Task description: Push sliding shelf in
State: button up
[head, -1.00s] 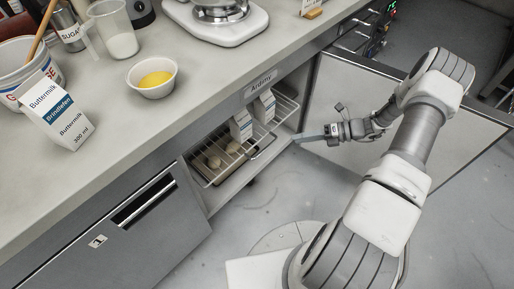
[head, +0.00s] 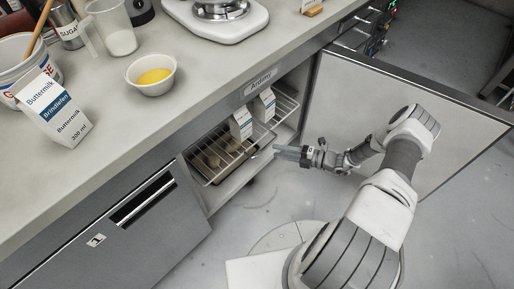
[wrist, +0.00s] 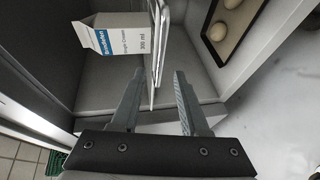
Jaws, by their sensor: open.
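The sliding shelf is a wire rack (head: 226,164) in the open cupboard under the counter, with two cartons (head: 241,124) standing on it. Its front sticks out a little over the cupboard floor. My gripper (head: 277,152) is open and empty, in front of the shelf's right part, fingers pointing left at the cupboard. In the wrist view, my gripper (wrist: 159,76) has its two fingers apart, with the rack's pale edge (wrist: 156,50) seen beyond and between them. I cannot tell whether a finger touches it. A carton (wrist: 112,35) shows at upper left there.
A tray with dough pieces (wrist: 234,32) lies beneath the rack. The cupboard door (head: 375,120) stands wide open at right, behind my arm. The counter above holds a bowl (head: 152,75), a buttermilk carton (head: 55,110) and a mixer. The floor in front is clear.

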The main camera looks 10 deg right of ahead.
aim_at(263, 149)
jog(key=b+x, duration=0.1)
jog(key=x, duration=0.8)
jog(key=shift+a, duration=0.2)
jog(key=shift+w+f, duration=0.1)
grip_shut()
jog(key=shift+f, duration=0.15)
